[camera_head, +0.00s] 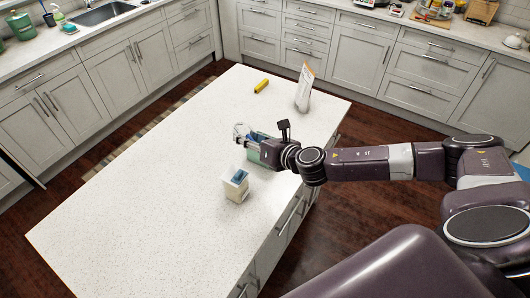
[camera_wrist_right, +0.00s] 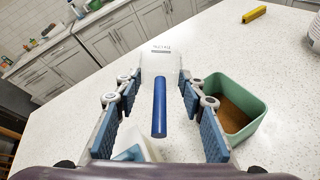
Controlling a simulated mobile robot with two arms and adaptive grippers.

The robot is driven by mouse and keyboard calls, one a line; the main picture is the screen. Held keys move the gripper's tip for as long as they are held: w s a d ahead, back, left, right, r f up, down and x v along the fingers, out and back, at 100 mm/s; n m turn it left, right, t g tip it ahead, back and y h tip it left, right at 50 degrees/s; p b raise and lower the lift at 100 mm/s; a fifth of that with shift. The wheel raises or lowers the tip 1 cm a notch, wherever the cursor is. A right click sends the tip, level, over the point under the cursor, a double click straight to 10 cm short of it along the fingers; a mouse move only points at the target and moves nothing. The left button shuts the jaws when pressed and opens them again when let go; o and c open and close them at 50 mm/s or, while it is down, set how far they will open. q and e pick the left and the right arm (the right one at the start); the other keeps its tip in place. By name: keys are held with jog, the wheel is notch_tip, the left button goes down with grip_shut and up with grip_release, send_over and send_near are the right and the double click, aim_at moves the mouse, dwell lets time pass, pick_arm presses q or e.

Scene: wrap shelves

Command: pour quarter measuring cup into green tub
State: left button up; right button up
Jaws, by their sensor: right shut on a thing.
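My right gripper (camera_head: 246,137) is over the island, near its right side. In the right wrist view it is shut on the measuring cup, with the blue handle (camera_wrist_right: 160,108) between its blue-padded fingers. The cup's pale, see-through bowl (camera_wrist_right: 160,62) points away from the wrist and has small dark lettering; its contents are not clear. The green tub (camera_wrist_right: 256,112) stands on the counter to the right of the fingers, open, with brown material inside. In the head view the tub (camera_head: 253,156) is partly hidden under the gripper. My left gripper is not in view.
A white container with a blue top (camera_head: 236,186) stands on the island (camera_head: 130,205) in front of the gripper. The island's left part is clear.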

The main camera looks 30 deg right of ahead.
jog(key=shift+s+a+r+n+h, duration=0.1)
jog(key=shift+a+r+n+h, duration=0.2)
jog(key=shift+r, duration=0.25)
jog(key=shift+d+r, duration=0.1)
jog(key=shift+r, duration=1.45)
jog(key=shift+f, duration=0.1)
